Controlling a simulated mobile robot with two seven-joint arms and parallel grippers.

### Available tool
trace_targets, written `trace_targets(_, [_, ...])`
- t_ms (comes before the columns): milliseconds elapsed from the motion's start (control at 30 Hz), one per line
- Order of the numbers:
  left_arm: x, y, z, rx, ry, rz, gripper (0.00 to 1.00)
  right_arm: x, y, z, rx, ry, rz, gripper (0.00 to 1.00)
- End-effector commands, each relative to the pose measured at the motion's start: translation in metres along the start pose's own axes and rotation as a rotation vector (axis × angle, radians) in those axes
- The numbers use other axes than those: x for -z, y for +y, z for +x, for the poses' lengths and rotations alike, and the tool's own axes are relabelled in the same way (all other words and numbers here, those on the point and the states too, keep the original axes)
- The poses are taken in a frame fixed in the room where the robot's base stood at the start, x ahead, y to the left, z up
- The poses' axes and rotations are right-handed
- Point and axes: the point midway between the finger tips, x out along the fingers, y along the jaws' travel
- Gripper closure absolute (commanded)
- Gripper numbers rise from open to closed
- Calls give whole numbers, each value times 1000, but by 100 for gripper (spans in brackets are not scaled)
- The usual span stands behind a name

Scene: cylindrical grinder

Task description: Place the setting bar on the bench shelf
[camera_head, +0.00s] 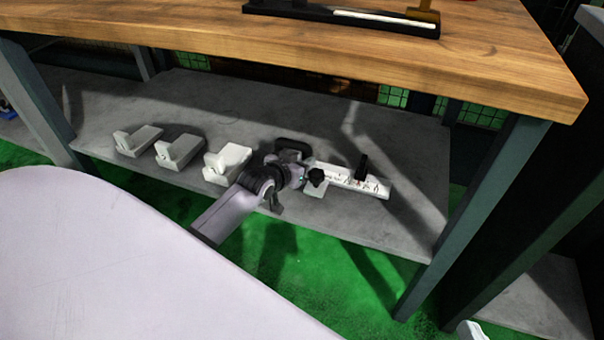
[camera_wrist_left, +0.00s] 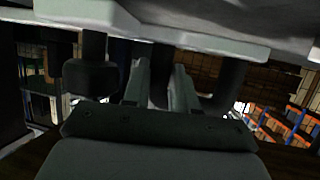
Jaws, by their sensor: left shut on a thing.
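The setting bar (camera_head: 345,181) is a long white bar with dark markings and black knobs. In the head view it lies level over the right part of the grey bench shelf (camera_head: 395,145), near its front edge. My left gripper (camera_head: 298,170) is shut on the bar near its left end, and the wrist hides that end. I cannot tell whether the bar touches the shelf or hangs just above it. In the left wrist view, the gripper's two fingers (camera_wrist_left: 160,88) reach up to a pale bar (camera_wrist_left: 150,40) across the top.
Several white blocks, including one close to my left wrist (camera_head: 228,161), stand in a row on the left of the shelf. The wooden bench top (camera_head: 300,45) overhangs the shelf, with a bench leg (camera_head: 475,215) at the right. Bare shelf shows behind the bar.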

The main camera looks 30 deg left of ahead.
Motion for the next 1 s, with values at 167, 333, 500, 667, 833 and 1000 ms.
trace_targets(167, [-26, 0, 12, 0, 4, -3, 100, -5, 0, 4, 17, 24, 2, 100])
trace_targets(333, [-29, 0, 14, -1, 7, -2, 100, -3, -1, 3, 19, 31, -4, 100])
trace_targets(500, [-30, 0, 13, -1, 6, -2, 100, -2, -1, 3, 19, 31, -4, 100])
trace_targets(667, [-34, 0, 14, 0, -3, -1, 48, -2, -1, 3, 18, 34, -7, 100])
trace_targets(833, [-34, 1, 14, -1, -3, -1, 48, -1, -1, 3, 19, 37, -7, 100])
trace_targets(1000, [-32, 1, 9, -1, -3, -1, 48, 2, -2, 1, 20, 36, -5, 100])
